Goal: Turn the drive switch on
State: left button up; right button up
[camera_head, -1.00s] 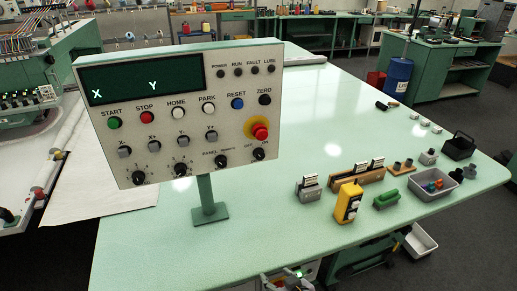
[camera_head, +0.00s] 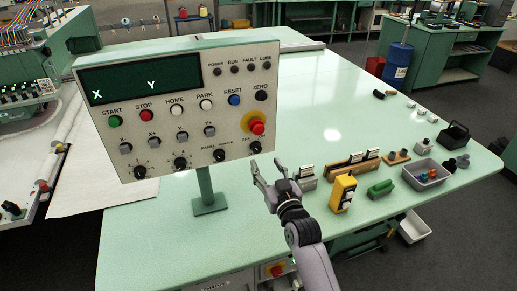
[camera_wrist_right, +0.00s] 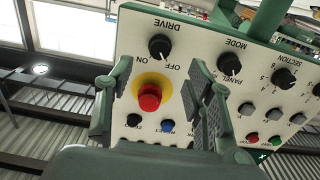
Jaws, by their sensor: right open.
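The drive switch is a black rotary knob (camera_head: 255,147) at the lower right corner of the upright control panel (camera_head: 130,135). In the right wrist view the panel appears upside down, with the drive switch (camera_wrist_right: 160,47) between its DRIVE label and the OFF and ON marks. I cannot tell surely which mark its pointer faces. My right gripper (camera_head: 265,172) is open and empty, below and slightly right of the knob in the head view. In the wrist view its fingers (camera_wrist_right: 160,80) are spread, with the knob beyond their tips, apart from them. My left gripper is not in view.
A red emergency button (camera_head: 257,127) on a yellow ring sits just above the drive switch. Other knobs, including the panel/remote one (camera_head: 219,155), lie to its left. A yellow pendant (camera_head: 342,193), a green part (camera_head: 380,188) and a grey tray (camera_head: 428,172) stand on the table to the right.

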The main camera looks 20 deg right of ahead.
aim_at(258, 150)
jog(key=w+p, duration=0.1)
jog(key=w, duration=0.6)
jog(key=shift+w+a, duration=0.1)
jog(key=shift+w, duration=0.25)
grip_shut()
